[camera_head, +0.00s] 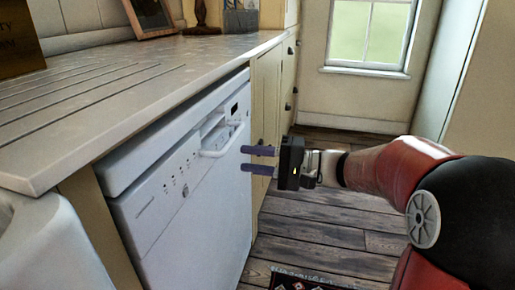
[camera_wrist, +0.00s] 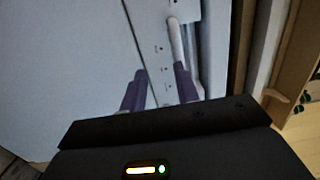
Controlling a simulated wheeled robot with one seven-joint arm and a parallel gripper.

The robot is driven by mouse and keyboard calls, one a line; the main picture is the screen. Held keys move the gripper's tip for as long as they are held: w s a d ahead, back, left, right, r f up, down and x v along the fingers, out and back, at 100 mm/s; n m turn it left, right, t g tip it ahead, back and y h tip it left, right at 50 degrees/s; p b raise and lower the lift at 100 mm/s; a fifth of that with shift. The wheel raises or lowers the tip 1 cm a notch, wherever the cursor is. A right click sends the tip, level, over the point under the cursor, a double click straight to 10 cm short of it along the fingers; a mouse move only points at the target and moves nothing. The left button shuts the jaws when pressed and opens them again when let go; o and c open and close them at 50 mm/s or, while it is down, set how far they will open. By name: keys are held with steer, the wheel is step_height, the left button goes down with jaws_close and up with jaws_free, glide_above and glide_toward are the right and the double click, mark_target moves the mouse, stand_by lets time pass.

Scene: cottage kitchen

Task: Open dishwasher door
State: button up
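The white dishwasher (camera_head: 190,200) stands under the counter with its door upright and shut. Its white handle (camera_head: 222,142) sticks out near the top right of the front panel. In the wrist view the handle (camera_wrist: 176,42) is a pale bar beyond the right finger. My gripper (camera_head: 258,159) is to the right of the handle and slightly lower in the head view, with its two purple fingers apart and nothing between them. In the wrist view my gripper (camera_wrist: 160,85) points at the door front. Whether a fingertip touches the handle or door cannot be told.
The grey worktop (camera_head: 150,70) runs above the dishwasher. Cream cabinets (camera_head: 268,95) with dark knobs stand beyond it. The wooden floor (camera_head: 320,225) in front is mostly clear, with a patterned rug (camera_head: 300,284) at the bottom edge. A white sink (camera_head: 50,245) is at lower left.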

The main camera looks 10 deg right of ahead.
mark_target(233, 135)
steer(key=w+a+r, duration=0.1)
steer(key=w+a+r+t+y, duration=0.1)
steer(key=w+a, duration=0.1)
steer(key=w+a+r+t, duration=0.1)
steer(key=w, duration=0.1)
steer(key=shift+a+m+y, duration=0.15)
steer(key=shift+m+y, duration=0.15)
jaws_close()
stand_by(0.4)
